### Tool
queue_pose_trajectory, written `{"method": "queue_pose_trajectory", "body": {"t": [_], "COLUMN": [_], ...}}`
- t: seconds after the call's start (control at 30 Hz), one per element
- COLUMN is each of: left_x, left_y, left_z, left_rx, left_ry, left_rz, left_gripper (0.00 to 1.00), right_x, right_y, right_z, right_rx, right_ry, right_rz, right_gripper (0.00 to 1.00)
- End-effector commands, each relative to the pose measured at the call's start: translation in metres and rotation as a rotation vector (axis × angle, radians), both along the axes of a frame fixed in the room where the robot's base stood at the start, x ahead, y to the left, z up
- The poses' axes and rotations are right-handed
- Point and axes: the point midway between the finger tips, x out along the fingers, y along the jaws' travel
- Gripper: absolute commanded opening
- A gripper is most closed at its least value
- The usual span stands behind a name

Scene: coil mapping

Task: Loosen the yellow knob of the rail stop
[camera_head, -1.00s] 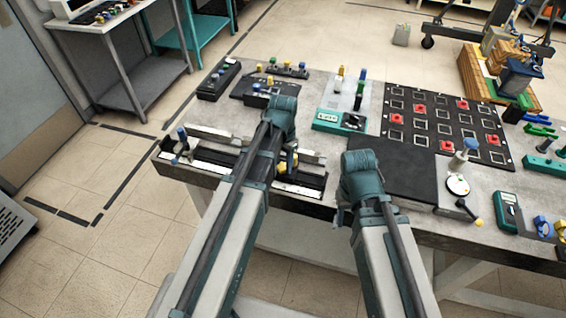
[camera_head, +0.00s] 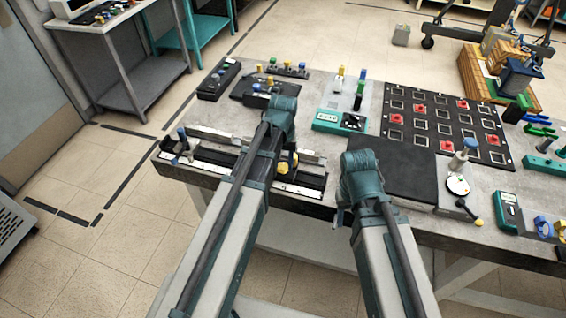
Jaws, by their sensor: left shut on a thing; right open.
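The yellow knob (camera_head: 284,166) of the rail stop shows beside my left forearm, over the right part of the rail fixture at the bench's front left. The wrist of my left arm (camera_head: 282,115) is above and behind it. My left gripper is mostly hidden by my own forearm; it is shut, with the yellow knob where its fingers would be. The fingertips and their exact grip are hidden. The rail (camera_head: 222,165) runs left and right under my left arm. My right gripper (camera_head: 341,217) is open near the bench's front edge, largely covered by my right arm, and looks empty.
A blue-topped post with a black part (camera_head: 175,149) sits at the rail's left end. A black panel (camera_head: 400,168) and a socket board with red pieces (camera_head: 440,122) lie to the right. A teal meter (camera_head: 327,120) stands behind.

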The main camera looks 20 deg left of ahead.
Motion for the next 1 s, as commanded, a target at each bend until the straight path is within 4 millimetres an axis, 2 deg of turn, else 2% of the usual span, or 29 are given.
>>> {"method": "queue_pose_trajectory", "body": {"t": [0.47, 0.5, 0.63, 1.0], "left_x": [-0.0011, -0.0012, -0.0009, -0.0004], "left_y": [-0.0003, -0.0004, -0.0003, -0.0002], "left_z": [-0.0003, -0.0003, -0.0003, 0.0012], "left_rx": [-0.001, -0.001, 0.000, 0.000], "left_ry": [0.003, 0.003, 0.002, 0.001], "left_rz": [0.013, 0.013, 0.013, 0.013], "left_gripper": [0.00, 0.50, 0.74, 0.75], "right_x": [0.0000, 0.0000, 0.0000, 0.0000], "right_y": [0.0000, 0.0000, 0.0000, 0.0000], "right_z": [-0.0003, -0.0003, -0.0003, 0.0012], "right_rx": [0.000, 0.000, 0.000, 0.000], "right_ry": [0.000, 0.000, 0.000, 0.000], "right_rz": [0.000, 0.000, 0.000, 0.000], "right_gripper": [0.50, 0.50, 0.50, 0.50]}}
